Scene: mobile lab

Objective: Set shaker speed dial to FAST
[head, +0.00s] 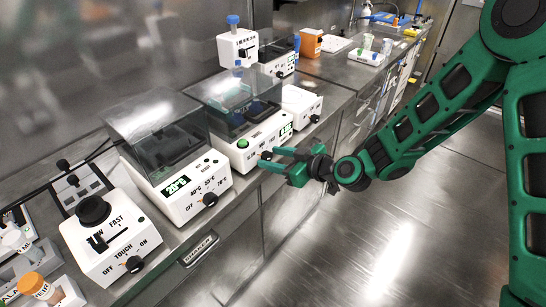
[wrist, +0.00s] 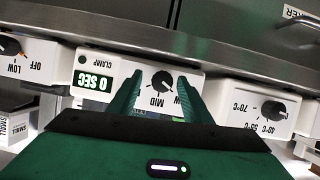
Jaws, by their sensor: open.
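The shaker (head: 243,148) is a white-fronted bench unit with a dark clear lid and a green button, in the middle of the head view. Its black speed dial (wrist: 161,81) shows upside down in the wrist view, with the word MID beside it and part of another label near the right finger. No FAST label on it is readable. Its display (wrist: 92,83) reads 0 SEC. My gripper (head: 272,159) is open in front of the shaker's face. In the wrist view my gripper's fingers (wrist: 160,84) stand on either side of the dial, with no clear contact.
The heater unit (head: 188,196) with temperature labels stands left of the shaker in the head view. A mixer (head: 108,237) marked FAST, OFF, TOUCH and ON stands further left. A white box (head: 301,105) with a knob stands right. The aisle floor (head: 370,240) is clear.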

